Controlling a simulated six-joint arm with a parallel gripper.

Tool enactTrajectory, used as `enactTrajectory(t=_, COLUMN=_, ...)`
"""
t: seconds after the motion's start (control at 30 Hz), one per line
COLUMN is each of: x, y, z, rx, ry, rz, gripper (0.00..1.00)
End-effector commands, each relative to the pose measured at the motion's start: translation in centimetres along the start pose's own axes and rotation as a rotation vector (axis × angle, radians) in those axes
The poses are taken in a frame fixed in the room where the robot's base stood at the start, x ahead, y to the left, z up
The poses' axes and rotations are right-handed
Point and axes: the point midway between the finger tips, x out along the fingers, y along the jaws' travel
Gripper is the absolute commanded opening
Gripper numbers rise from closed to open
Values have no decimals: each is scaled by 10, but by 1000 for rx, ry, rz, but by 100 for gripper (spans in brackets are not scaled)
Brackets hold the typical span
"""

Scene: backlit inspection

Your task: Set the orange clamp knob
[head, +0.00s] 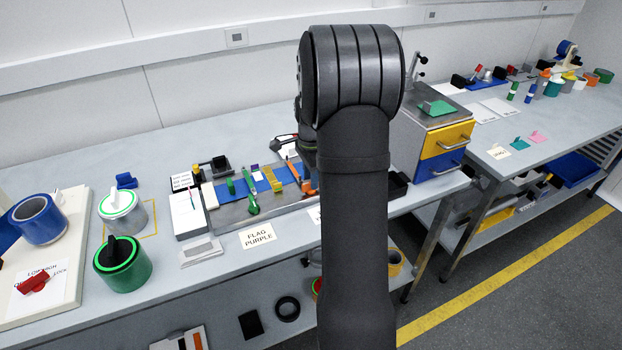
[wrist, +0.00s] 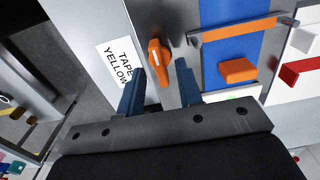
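The orange clamp knob (wrist: 158,57) is a small upright-looking handle with a pale mark, on the grey metal plate. In the wrist view my gripper (wrist: 161,67) is open, with one blue-grey finger on each side of the knob. A gap shows on both sides, and I cannot tell how far the tips are above the plate. An orange clamp bar (wrist: 237,29) lies across the blue strip (wrist: 225,50), with an orange block (wrist: 238,70) beside it. In the head view the orange knob (head: 308,187) shows at the arm's edge; my arm hides the gripper.
Green clamp parts (head: 253,204) and a yellow clamp (head: 272,179) stand left of the orange one. A "TAPE YELLOW" card (wrist: 121,62) lies by the knob. A "FLAG PURPLE" card (head: 258,236) lies on the bench front. A drawer unit (head: 441,140) stands to the right.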

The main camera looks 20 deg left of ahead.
Motion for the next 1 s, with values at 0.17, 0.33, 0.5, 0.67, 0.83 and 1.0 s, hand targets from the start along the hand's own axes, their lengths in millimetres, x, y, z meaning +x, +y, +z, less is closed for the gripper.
enactTrajectory(t=0.17, x=12, y=0, z=0, rx=0, ry=0, rz=1, gripper=33)
enactTrajectory(t=0.33, x=12, y=0, z=0, rx=0, ry=0, rz=0, gripper=33)
enactTrajectory(t=0.5, x=12, y=0, z=0, rx=0, ry=0, rz=0, gripper=19)
enactTrajectory(t=0.67, x=12, y=0, z=0, rx=0, ry=0, rz=0, gripper=0)
enactTrajectory(t=0.83, x=12, y=0, z=0, rx=-5, ry=0, rz=0, gripper=0)
enactTrajectory(t=1.0, x=12, y=0, z=0, rx=-43, ry=0, rz=0, gripper=0)
